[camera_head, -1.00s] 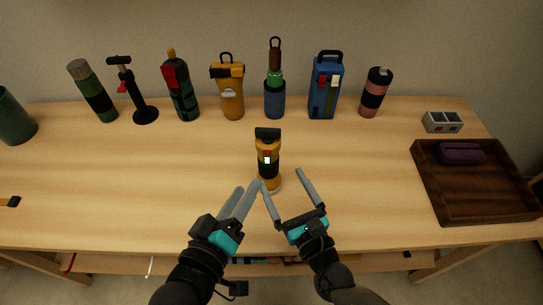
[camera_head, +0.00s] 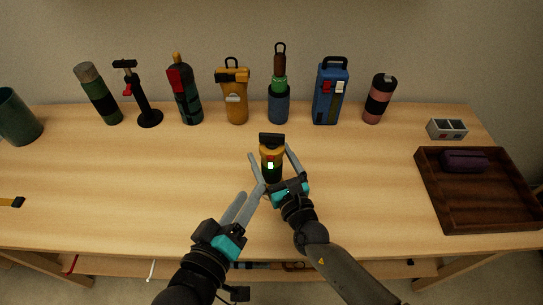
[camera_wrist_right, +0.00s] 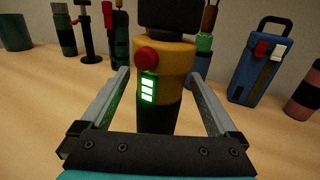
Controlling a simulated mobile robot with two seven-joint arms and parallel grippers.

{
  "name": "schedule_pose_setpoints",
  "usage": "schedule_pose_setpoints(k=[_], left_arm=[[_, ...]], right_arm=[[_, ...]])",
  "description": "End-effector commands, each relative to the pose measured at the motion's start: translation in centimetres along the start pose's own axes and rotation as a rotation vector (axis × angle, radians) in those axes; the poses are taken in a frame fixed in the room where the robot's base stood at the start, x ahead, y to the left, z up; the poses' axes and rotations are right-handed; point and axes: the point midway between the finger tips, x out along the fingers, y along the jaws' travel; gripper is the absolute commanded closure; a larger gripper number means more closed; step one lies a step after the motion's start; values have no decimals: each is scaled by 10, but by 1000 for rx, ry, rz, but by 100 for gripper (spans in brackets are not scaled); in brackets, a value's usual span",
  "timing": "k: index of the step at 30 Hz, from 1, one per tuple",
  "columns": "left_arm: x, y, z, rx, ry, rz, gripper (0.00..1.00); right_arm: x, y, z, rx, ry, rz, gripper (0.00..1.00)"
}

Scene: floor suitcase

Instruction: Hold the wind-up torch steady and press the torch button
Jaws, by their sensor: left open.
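The wind-up torch (camera_head: 272,150) stands upright mid-table, yellow and black with a dark head. In the right wrist view the torch (camera_wrist_right: 178,58) shows a red round button (camera_wrist_right: 146,57) above a lit green bar display (camera_wrist_right: 148,88). My right gripper (camera_head: 270,154) has its fingers on either side of the torch, open; a firm grip is not visible. Its fingers also show in the wrist view (camera_wrist_right: 160,76), left and right of the body. My left gripper (camera_head: 250,191) is open and empty, its fingertips just in front and left of the torch.
A back row holds several flasks and tools, including a yellow lantern-like item (camera_head: 235,103) and a blue case (camera_head: 329,95). A dark wooden tray (camera_head: 470,215) with a purple pouch (camera_head: 465,161) is at right. The table left of the torch is largely clear.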

Motion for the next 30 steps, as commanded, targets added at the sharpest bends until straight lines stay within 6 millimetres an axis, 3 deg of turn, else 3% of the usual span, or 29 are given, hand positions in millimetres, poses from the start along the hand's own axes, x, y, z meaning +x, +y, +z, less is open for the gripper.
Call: schedule_pose_setpoints(k=[2, 24, 28, 30], left_arm=[[0, 0, 0, 0, 0, 0, 50], [0, 0, 0, 0, 0, 0, 50], [0, 0, 0, 0, 0, 0, 50], [0, 0, 0, 0, 0, 0, 56]], right_arm=[[0, 0, 0, 0, 0, 0, 15], [0, 0, 0, -1, 0, 0, 98], [0, 0, 0, -1, 1, 0, 100], [0, 0, 0, -1, 1, 0, 100]])
